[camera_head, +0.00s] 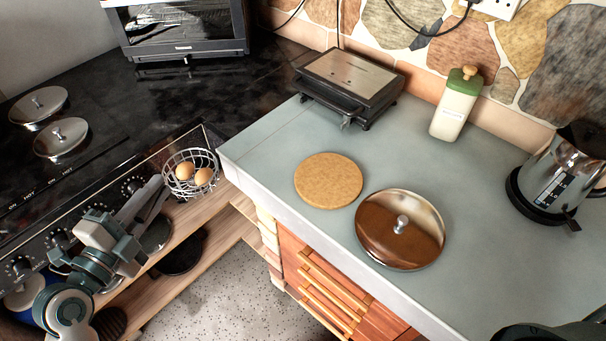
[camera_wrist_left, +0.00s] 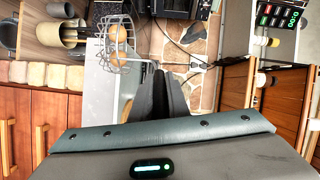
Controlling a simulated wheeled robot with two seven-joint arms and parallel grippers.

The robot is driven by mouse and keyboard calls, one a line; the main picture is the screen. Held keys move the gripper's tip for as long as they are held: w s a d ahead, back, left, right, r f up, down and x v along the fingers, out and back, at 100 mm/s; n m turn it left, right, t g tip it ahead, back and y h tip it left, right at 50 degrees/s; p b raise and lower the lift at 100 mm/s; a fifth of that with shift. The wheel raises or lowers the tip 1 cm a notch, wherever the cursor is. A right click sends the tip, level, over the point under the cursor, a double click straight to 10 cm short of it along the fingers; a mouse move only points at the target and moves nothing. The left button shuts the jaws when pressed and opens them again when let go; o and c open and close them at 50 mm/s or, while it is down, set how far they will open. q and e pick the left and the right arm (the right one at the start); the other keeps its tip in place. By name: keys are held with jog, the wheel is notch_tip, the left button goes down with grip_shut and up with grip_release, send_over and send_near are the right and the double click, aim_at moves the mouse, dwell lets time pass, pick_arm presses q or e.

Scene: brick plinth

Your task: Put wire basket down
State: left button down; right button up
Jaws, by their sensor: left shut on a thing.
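The wire basket (camera_head: 191,157) is a round, light metal mesh basket with brown eggs (camera_head: 203,176) in it. In the head view it shows between the stove front and the left corner of the grey worktop. My left gripper (camera_head: 163,188) comes in from the lower left and is shut on the basket's near left side. In the left wrist view the basket (camera_wrist_left: 104,50) is at the tips of the dark fingers (camera_wrist_left: 157,70), with the eggs (camera_wrist_left: 118,32) still inside. The fingers hide part of its rim.
The grey worktop (camera_head: 260,165) holds a cork mat (camera_head: 328,181), a shiny lid (camera_head: 400,230), a grill (camera_head: 350,82), a green-topped bottle (camera_head: 456,104) and a kettle (camera_head: 560,175). Its left front part is clear. The black stove (camera_head: 90,150) has two lidded pots or lids. A wooden shelf (camera_head: 185,262) lies below.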

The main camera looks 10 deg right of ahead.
pick_arm(q)
jog(key=shift+d, duration=0.1)
pick_arm(e)
jog(key=shift+a, duration=0.15)
jog(key=o, duration=0.4)
pick_arm(q)
jog(key=shift+d+r, duration=0.4)
pick_arm(e)
jog(key=shift+o, duration=0.3)
jog(key=shift+a+r, duration=0.1)
jog(key=shift+r, duration=0.1)
pick_arm(q)
jog(key=s+d+r+m+g+h+p, duration=0.2)
jog(key=s+d+r+g, duration=0.1)
jog(key=d, duration=0.4)
jog(key=s+d+r+m+g+h+p, duration=0.2)
jog(key=s+d+r+m+h+p, duration=0.1)
jog(key=d, duration=0.4)
jog(key=s+d+r+m+g+h+p, duration=0.2)
jog(key=s+d+r+m+g+p, duration=0.1)
jog(key=s+d+r, duration=0.2)
jog(key=d, duration=0.2)
jog(key=shift+s+d+r+g+h, duration=0.2)
jog(key=shift+d+r+g+h, duration=0.1)
jog(key=shift+h, duration=0.1)
pick_arm(e)
notch_tip(320, 180, up, 8)
jog(key=shift+d+f, duration=0.15)
jog(key=shift+d, duration=0.1)
